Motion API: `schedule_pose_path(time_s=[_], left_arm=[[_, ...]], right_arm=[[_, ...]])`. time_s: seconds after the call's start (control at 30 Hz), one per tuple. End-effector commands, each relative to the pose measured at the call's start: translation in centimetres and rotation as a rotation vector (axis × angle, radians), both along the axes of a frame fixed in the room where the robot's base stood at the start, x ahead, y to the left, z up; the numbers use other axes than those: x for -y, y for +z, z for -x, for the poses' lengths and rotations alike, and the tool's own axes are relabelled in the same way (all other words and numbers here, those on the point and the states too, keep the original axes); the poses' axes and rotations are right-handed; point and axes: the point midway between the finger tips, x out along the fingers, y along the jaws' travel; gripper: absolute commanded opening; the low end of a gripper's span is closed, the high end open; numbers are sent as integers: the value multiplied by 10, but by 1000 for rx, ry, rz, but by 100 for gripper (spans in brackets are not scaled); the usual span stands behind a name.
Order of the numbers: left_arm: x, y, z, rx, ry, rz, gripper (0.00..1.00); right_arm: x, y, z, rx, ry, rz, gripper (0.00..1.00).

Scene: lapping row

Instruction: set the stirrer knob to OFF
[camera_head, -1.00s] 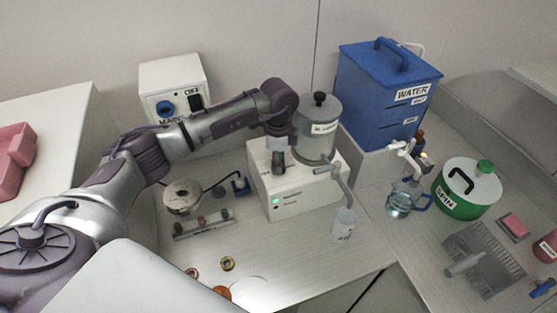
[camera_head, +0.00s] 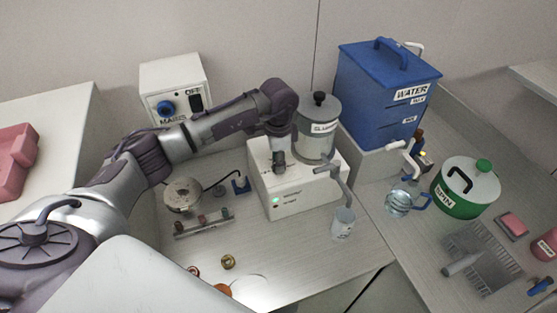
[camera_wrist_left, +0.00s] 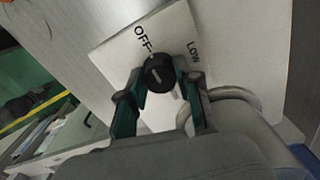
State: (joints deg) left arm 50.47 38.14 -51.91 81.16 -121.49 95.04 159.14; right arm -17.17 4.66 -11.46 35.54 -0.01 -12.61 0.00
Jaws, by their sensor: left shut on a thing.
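The stirrer knob (camera_wrist_left: 158,73) is round and black with a short pale line on its face. It sits on a white panel (camera_wrist_left: 105,50) printed OFF and LOW; a further label is mostly hidden behind my fingers. My left gripper (camera_wrist_left: 160,82) has its two green-and-black fingers shut on the knob from both sides. The pale line slants across the knob; I cannot tell which end is its pointer. In the head view my left gripper (camera_head: 279,160) reaches down onto the top of the white stirrer box (camera_head: 310,194), hiding the knob. My right gripper is out of view.
A spout hangs over a cup (camera_head: 343,222) at the box's right. A blue water tank (camera_head: 375,95) stands behind right. A MAINS box (camera_head: 172,80) stands behind my arm. A green lamp glows on the stirrer box.

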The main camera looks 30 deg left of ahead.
Motion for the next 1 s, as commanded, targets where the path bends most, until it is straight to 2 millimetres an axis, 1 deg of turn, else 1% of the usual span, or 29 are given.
schedule_pose_path(time_s=[0.1,0.13,0.2,0.27,0.53,0.67,0.77,1.0], left_arm=[[-1,1,-1,2,3,0,0],[-1,1,-1,2,3,0,38],[-1,1,-1,2,2,0,50],[-1,1,-1,2,2,0,59],[0,1,0,1,0,0,59],[0,9,-1,3,-1,0,59],[0,24,-1,5,-2,0,59],[-1,76,-1,5,-1,0,59]], right_arm=[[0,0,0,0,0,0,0],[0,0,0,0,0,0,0],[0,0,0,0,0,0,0],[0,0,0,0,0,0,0],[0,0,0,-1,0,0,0],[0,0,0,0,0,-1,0],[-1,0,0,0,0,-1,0],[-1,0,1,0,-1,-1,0]])
